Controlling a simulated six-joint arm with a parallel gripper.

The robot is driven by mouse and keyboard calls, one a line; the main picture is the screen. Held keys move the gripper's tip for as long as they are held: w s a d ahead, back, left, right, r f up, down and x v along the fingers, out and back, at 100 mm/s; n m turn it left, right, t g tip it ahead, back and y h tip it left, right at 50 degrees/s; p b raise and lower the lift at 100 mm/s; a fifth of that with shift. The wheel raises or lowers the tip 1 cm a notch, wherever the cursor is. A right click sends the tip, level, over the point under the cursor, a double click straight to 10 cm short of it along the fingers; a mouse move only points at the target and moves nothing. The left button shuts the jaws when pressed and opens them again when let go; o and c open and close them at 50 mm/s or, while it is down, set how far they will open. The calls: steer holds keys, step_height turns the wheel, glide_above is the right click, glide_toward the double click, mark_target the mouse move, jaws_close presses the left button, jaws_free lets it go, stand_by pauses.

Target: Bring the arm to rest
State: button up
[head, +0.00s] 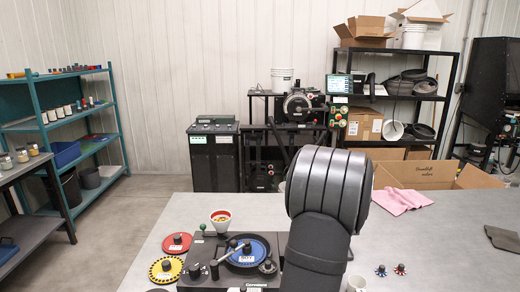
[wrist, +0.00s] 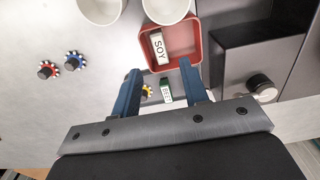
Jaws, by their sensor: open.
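My gripper (wrist: 160,68) shows in the wrist view with its two blue fingers apart and nothing held between them. The fingertips reach toward the near edge of a red square tray (wrist: 198,50) holding a white block marked SOY (wrist: 158,47). Beyond the near rim, between the fingers, lie a green-and-white labelled piece (wrist: 166,91) and a small yellow piece (wrist: 147,92). In the head view my dark arm rises over the table and the gripper is hidden. The seed meter (head: 205,250) stands left of the arm with a blue disc (head: 246,262) on it.
A red disc (head: 177,243) and a yellow disc (head: 166,270) lie left of the meter. A cup with red and yellow (head: 221,217) stands behind it. Two small knobbed pieces, blue (head: 381,271) and red (head: 400,269), lie right. A pink cloth (head: 402,199) lies at the back.

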step_height(320, 180, down, 3)
steer(key=shift+r, duration=0.6)
steer(key=shift+f, duration=0.15)
